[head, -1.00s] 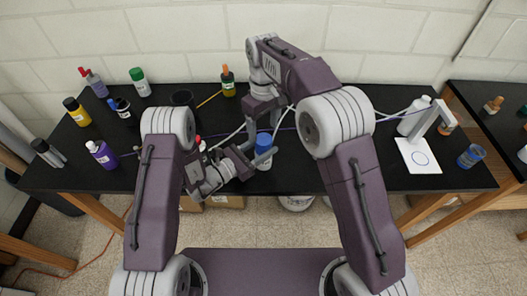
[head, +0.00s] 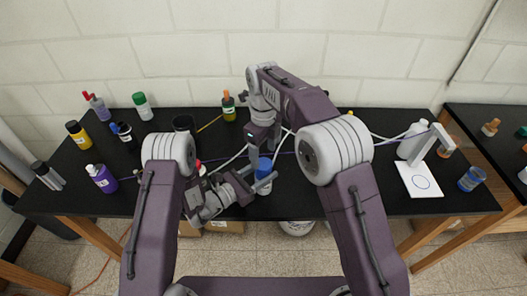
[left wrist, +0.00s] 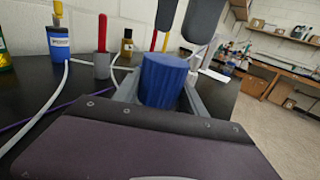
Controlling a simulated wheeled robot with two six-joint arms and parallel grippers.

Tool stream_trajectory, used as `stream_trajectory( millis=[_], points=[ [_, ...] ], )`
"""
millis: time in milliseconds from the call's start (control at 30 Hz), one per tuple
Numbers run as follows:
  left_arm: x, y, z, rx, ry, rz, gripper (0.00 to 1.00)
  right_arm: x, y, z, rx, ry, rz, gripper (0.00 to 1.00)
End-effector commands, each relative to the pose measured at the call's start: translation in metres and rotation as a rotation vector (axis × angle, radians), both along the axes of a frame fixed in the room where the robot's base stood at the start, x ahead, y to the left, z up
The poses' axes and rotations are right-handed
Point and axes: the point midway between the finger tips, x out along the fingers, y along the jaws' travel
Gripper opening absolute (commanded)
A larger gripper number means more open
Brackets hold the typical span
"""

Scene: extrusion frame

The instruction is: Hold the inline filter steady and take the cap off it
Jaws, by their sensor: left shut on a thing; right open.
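The inline filter (head: 264,188) is a small upright cylinder, white below with a blue cap (head: 265,167) on top. My left gripper (head: 256,182) is shut around it from the left, near the table's front edge. In the left wrist view the blue cap (left wrist: 163,80) stands up between my left gripper's grey fingers; the filter's body is hidden below the gripper. My right gripper (head: 263,150) points down just above the cap and is open. Its two dark fingertips (left wrist: 187,20) show above the cap in the left wrist view. I see no clear contact between them and the cap.
Bottles stand at the left of the black table, including a purple one (head: 102,178) and a green-capped one (head: 142,107). Pale and purple lines cross the table.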

Motion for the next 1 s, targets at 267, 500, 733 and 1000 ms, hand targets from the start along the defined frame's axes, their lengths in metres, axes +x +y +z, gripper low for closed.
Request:
stream_trajectory(
  millis=[267, 500, 733, 1000],
  points=[
    [0.0, 0.0, 0.0, 0.001, 0.001, 0.0, 0.0, 0.0, 0.0, -0.001, -0.001, 0.0, -0.18, 0.69],
    [0.0, 0.0, 0.0, 0.001, 0.001, 0.0, 0.0, -0.001, -0.001, -0.031, -0.003, 0.004, -0.178, 0.69],
    [0.0, 0.0, 0.0, 0.001, 0.001, 0.0, 0.0, 0.0, 0.0, -0.069, -0.002, 0.001, -0.178, 0.69],
    [0.0, 0.0, 0.0, 0.001, 0.001, 0.0, 0.0, 0.0, 0.0, -0.081, -0.001, -0.001, -0.178, 0.69]
  ],
)
